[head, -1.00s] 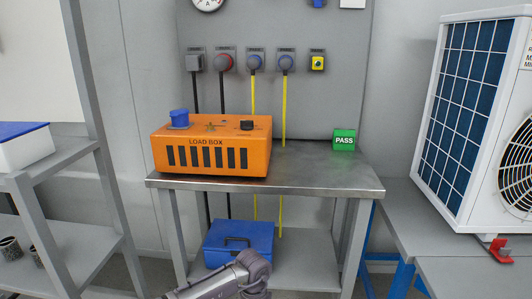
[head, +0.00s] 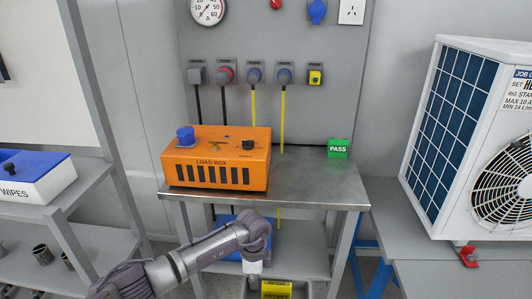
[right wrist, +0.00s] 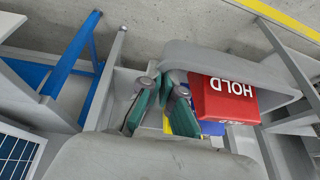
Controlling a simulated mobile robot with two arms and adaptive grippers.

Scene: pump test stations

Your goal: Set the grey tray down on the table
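The grey tray (head: 310,288) shows only in part at the bottom edge of the head view, below and in front of the metal table (head: 315,198). A yellow RETEST block (head: 276,289) is in it. My left gripper (head: 252,268) points down at the tray's left end and appears shut on it; the fingertips are hard to see. In the right wrist view, the tray (right wrist: 205,54) holds a red HOLD block (right wrist: 224,99), with yellow and blue partly hidden behind my right gripper (right wrist: 163,108). Its green-padded fingers are close together at the tray and appear shut on its edge.
An orange load box (head: 217,160) fills the table's left half. A green PASS block (head: 338,148) stands at its back right. The tabletop between and in front is clear. A blue box (head: 222,224) sits on the lower shelf; a heat-pump unit (head: 450,140) stands right.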

